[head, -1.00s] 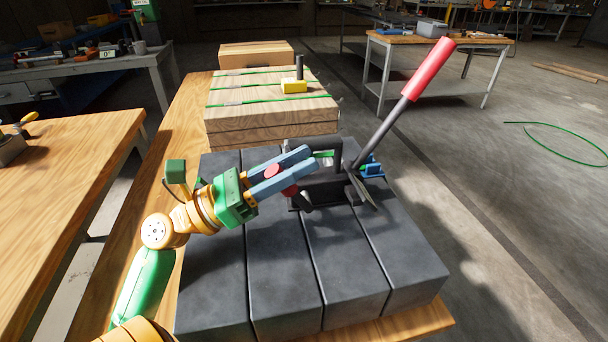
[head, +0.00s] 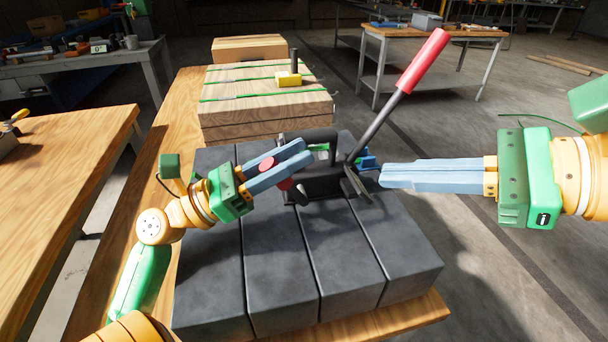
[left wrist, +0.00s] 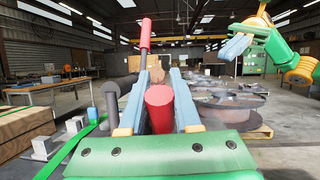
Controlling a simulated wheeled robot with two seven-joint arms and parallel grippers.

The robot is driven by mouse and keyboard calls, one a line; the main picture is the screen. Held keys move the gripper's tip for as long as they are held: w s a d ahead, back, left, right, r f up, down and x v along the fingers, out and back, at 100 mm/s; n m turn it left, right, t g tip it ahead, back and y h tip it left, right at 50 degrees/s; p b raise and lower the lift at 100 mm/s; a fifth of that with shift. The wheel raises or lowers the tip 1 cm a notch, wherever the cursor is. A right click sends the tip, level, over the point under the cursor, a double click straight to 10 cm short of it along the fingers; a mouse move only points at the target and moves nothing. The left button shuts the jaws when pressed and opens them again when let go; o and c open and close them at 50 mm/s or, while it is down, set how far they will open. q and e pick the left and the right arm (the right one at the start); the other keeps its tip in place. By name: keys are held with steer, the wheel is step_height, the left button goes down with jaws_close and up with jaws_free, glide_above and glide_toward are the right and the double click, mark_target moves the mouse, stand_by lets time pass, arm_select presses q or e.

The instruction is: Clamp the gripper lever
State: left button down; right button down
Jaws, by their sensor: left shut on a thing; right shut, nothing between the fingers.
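A dark strapping tool (head: 325,180) sits on the dark grey blocks. Its long lever with a red grip (head: 423,60) leans up to the right; the grip also shows in the left wrist view (left wrist: 146,35). My left gripper (head: 307,151) is shut on a short red grip (head: 267,163), seemingly the gripper lever, at the tool's left side. In the left wrist view this red grip (left wrist: 159,108) stands between both fingers. My right gripper (head: 381,175) is shut and empty, its tips just right of the tool near a blue part (head: 368,162). Much of the tool's near side is hidden.
The dark blocks (head: 270,270) lie on a wooden bench. Strapped wooden boards (head: 235,105) with a yellow-based object (head: 288,79) stand behind the tool. Another wooden table (head: 60,180) is at the left. Open floor (head: 520,260) lies to the right.

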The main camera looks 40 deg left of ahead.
mark_target(287, 184)
steer(key=x, duration=1.4)
steer(key=shift+f, duration=0.25)
steer(key=shift+s, duration=0.1)
